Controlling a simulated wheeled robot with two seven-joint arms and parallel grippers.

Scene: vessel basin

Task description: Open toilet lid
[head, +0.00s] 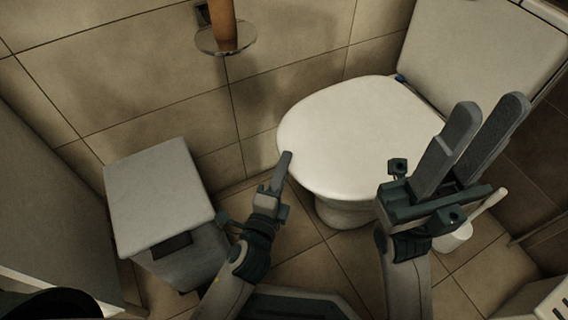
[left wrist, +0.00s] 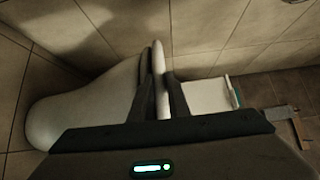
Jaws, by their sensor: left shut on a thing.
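The white toilet lid (head: 345,125) lies down over the toilet bowl (head: 345,212), in front of the pale tank (head: 480,50). My left gripper (head: 284,162) is at the lid's near left edge in the head view. In the left wrist view its two fingers (left wrist: 160,85) are closed on the lid's thin edge (left wrist: 159,65), seen edge-on. My right gripper (head: 488,108) is open and empty, with a gap between its fingers. It is raised in front of the toilet's right side and hides part of it.
A pale lidded bin (head: 160,195) stands on the floor to the left. A toilet brush (head: 455,238) in a white holder stands at the right. A round holder (head: 226,40) with a brown cylinder is on the tiled wall. Floor between bin and toilet is clear.

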